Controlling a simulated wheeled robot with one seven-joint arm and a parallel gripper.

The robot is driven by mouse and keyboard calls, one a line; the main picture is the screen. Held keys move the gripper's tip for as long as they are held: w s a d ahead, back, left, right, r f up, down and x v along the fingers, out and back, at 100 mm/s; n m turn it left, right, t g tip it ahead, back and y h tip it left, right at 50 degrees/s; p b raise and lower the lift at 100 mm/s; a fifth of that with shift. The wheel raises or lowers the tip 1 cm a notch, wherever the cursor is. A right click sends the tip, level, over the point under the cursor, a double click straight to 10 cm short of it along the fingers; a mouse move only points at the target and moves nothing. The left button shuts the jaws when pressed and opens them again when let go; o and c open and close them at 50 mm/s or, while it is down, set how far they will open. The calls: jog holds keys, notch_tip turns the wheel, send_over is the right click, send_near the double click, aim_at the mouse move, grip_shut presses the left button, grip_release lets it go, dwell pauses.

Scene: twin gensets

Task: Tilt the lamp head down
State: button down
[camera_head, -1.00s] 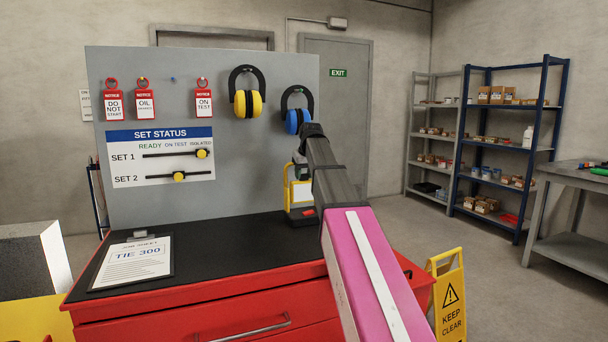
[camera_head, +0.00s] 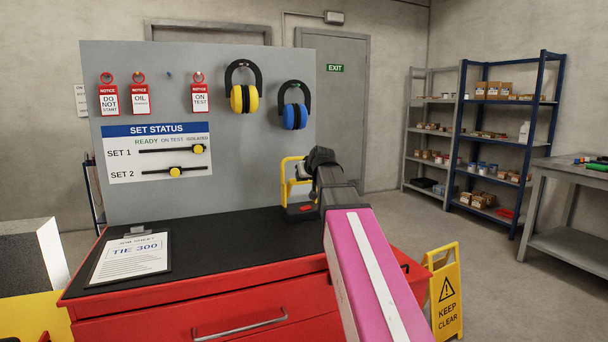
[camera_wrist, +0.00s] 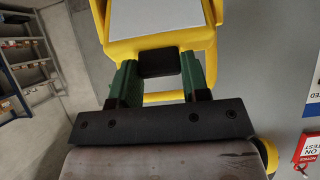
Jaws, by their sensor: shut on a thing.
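The yellow work lamp (camera_head: 286,178) stands on the dark bench top, in front of the grey board. Its black base (camera_head: 301,212) has a red patch. In the head view my gripper (camera_head: 316,163) is at the lamp's upper part and hides much of the lamp head. In the wrist view the yellow lamp head (camera_wrist: 119,49) with its pale panel fills the top middle. There my gripper (camera_wrist: 158,69) has its green fingers shut on a black block at the edge of the head.
A clipboard (camera_head: 130,257) lies at the left of the red bench (camera_head: 190,312). A yellow floor sign (camera_head: 446,295) stands right of the bench.

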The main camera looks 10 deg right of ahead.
jog(key=shift+s+f+t, duration=0.2)
jog(key=shift+s+t, duration=0.05)
jog(key=shift+t, duration=0.25)
jog(key=c, duration=0.6)
grip_release()
jog(key=v, duration=1)
jog(key=shift+s+d+r, duration=0.15)
jog(key=shift+s+r, duration=0.05)
jog(key=shift+s, duration=0.1)
